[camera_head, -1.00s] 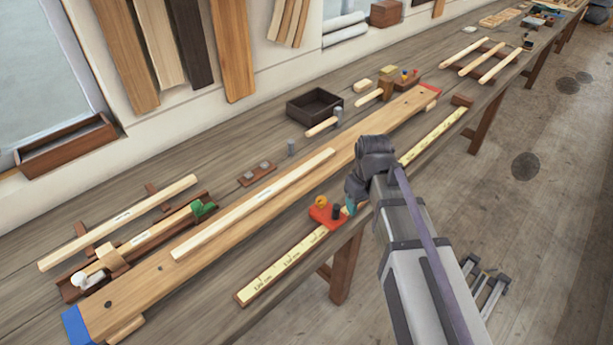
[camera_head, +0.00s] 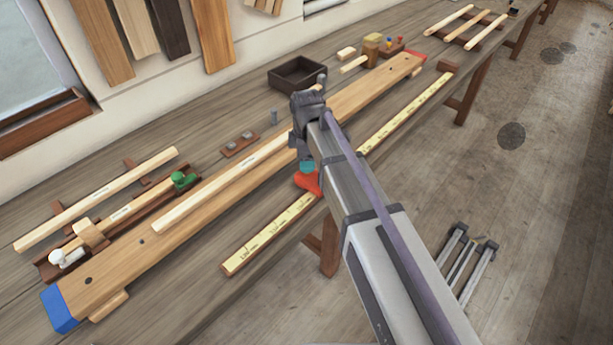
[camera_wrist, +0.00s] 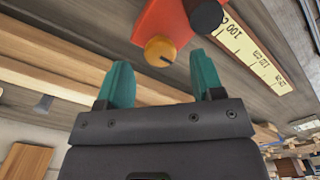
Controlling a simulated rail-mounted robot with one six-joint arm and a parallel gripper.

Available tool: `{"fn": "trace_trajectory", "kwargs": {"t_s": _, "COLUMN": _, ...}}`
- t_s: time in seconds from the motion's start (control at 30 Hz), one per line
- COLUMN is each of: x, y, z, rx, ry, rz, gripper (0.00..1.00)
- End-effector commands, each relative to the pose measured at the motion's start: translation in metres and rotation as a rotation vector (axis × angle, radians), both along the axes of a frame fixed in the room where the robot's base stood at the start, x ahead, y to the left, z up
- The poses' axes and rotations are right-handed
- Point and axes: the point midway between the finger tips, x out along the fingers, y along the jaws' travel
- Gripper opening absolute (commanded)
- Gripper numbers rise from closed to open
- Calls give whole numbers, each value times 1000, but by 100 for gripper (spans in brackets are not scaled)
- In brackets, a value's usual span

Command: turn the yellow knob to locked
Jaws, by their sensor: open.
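The yellow knob (camera_wrist: 160,50) is round and orange-yellow with a dark pointer line. It sits on a red block (camera_wrist: 155,18) beside a dark round knob (camera_wrist: 203,13) in the wrist view. My gripper (camera_wrist: 165,78) is open, with teal fingers apart on either side below the yellow knob in the picture; nothing is between them. In the head view the red block (camera_head: 308,182) shows only in part, and my gripper (camera_head: 307,165) and arm hide the yellow knob. I cannot tell the knob's locked marking.
A yellow measuring rule (camera_head: 270,233) lies along the bench's front edge by the red block. A long plank (camera_head: 180,228) with a pale strip lies behind it. A dark open box (camera_head: 297,73) and small blocks stand farther back.

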Motion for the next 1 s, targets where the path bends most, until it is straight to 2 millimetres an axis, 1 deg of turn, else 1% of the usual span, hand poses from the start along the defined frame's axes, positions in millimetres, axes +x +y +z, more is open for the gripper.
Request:
{"fn": "trace_trajectory", "kwargs": {"t_s": 0.03, "x": 0, "y": 0, "z": -20, "rx": 0, "ry": 0, "rz": 0, "gripper": 61}}
{"fn": "trace_trajectory", "kwargs": {"t_s": 0.1, "x": 0, "y": 0, "z": -26, "rx": 0, "ry": 0, "rz": 0, "gripper": 61}}
{"fn": "trace_trajectory", "kwargs": {"t_s": 0.4, "x": 0, "y": 0, "z": -24, "rx": 0, "ry": 0, "rz": -1, "gripper": 61}}
{"fn": "trace_trajectory", "kwargs": {"t_s": 0.9, "x": 0, "y": 0, "z": -24, "rx": 0, "ry": 0, "rz": -1, "gripper": 13}}
{"fn": "trace_trajectory", "kwargs": {"t_s": 1.0, "x": 0, "y": 0, "z": -24, "rx": 0, "ry": 0, "rz": -2, "gripper": 12}}
